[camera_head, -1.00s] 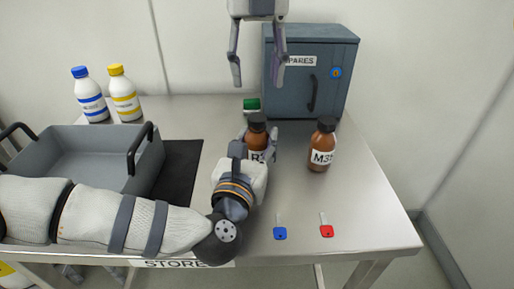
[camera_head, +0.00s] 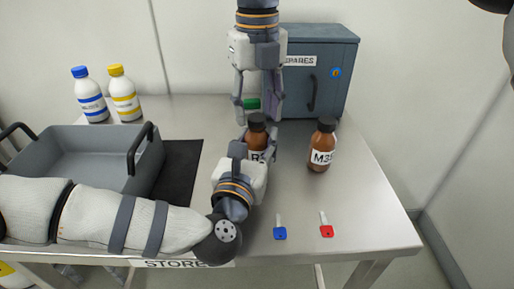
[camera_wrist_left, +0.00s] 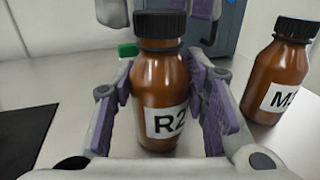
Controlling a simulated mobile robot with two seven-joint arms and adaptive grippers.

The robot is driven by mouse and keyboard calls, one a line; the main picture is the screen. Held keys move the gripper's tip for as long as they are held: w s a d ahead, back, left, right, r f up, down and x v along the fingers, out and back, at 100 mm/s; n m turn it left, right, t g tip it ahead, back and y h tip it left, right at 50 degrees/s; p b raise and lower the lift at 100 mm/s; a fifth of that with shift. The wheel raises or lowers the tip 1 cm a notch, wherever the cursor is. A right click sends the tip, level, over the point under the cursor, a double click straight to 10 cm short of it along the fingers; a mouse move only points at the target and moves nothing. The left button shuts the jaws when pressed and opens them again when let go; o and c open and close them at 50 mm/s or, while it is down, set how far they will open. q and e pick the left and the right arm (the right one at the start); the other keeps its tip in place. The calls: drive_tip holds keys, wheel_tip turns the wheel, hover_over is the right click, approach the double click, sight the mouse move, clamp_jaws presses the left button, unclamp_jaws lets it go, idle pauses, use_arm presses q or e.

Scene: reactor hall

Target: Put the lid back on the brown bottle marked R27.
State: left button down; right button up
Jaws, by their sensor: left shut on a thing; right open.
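The brown bottle (camera_head: 257,141) stands upright on the steel table with a black lid (camera_head: 257,119) on its top. In the left wrist view the bottle (camera_wrist_left: 160,85) shows a white label reading "R2", the rest cut off by a finger; its lid (camera_wrist_left: 158,27) looks level. My left gripper (camera_head: 258,148) is shut around the bottle's body. My right gripper (camera_head: 258,117) points down from above, open, its fingers on either side of the lid region. Whether they touch the lid I cannot tell.
A second brown bottle (camera_head: 321,146) marked M3-something stands close on the right. A blue-grey SPARES cabinet (camera_head: 345,75) and a green-topped item (camera_head: 252,104) are behind. A grey tray (camera_head: 75,160) and two white bottles stand left. Blue and red keys (camera_head: 280,233) lie in front.

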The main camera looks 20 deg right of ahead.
drive_tip(key=shift+f, duration=0.3)
